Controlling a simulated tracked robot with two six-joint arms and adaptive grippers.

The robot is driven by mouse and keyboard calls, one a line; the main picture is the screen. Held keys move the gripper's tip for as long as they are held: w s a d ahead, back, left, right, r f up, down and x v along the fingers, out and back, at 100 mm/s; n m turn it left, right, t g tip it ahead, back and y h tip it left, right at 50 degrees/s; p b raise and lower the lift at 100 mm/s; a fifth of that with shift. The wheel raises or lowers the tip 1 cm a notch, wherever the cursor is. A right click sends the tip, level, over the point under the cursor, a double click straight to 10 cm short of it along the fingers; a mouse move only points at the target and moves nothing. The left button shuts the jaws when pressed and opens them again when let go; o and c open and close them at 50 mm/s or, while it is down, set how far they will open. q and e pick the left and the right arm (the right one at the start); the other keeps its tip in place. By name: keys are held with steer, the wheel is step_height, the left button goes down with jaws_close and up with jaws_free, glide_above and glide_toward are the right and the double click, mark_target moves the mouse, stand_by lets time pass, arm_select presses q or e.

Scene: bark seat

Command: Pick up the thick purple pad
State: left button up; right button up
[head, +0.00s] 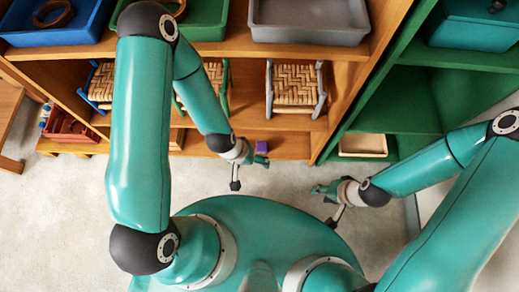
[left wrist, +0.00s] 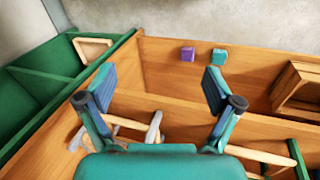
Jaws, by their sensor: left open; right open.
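The thick purple pad (head: 261,146) is a small block on the wooden shelf's lowest board, near its front edge. In the left wrist view the purple pad (left wrist: 187,54) lies beyond my fingertips, beside a similar teal block (left wrist: 219,56) with a small gap between them. My left gripper (head: 250,172) is open and empty, just in front of the pad in the head view; its spread fingers also show in the left wrist view (left wrist: 160,88). My right gripper (head: 326,205) is open and empty, to the right and apart from the pad.
Woven-seat stools (head: 295,88) stand on the shelf above. Blue, green and grey trays (head: 308,22) sit on top. A green shelf unit (head: 400,108) with a light tray (head: 362,145) stands right. A red bin (head: 70,128) is at left. The floor (head: 60,215) is clear.

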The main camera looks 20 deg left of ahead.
mark_target(262, 148)
arm_select(q)
steer(key=w+a+f+t+y+b, duration=0.1)
steer(key=w+f+b, duration=0.6)
steer(key=f+b, duration=0.4)
steer(key=w+a+f+n+t+y+b, duration=0.1)
steer(key=w+f+y+b, duration=0.1)
steer(key=w+f+b, duration=0.5)
steer(key=w+a+f+t+y+b, duration=0.1)
steer(key=w+f+b, duration=0.6)
steer(key=f+b, duration=0.8)
steer(key=shift+w+a+f+n+y+b, duration=0.1)
steer(key=shift+w+f+n+y+b, duration=0.1)
steer(key=shift+f, duration=2.05)
steer(key=shift+w+f+n+y+b, duration=0.1)
steer(key=shift+w+f+y, duration=0.1)
steer(key=shift+f, duration=2.05)
steer(key=b+x, duration=0.3)
steer(key=x, duration=0.1)
steer(key=shift+w+f, duration=0.2)
steer(key=shift+f, duration=0.3)
steer(key=shift+c, duration=0.4)
steer(key=c, duration=0.9)
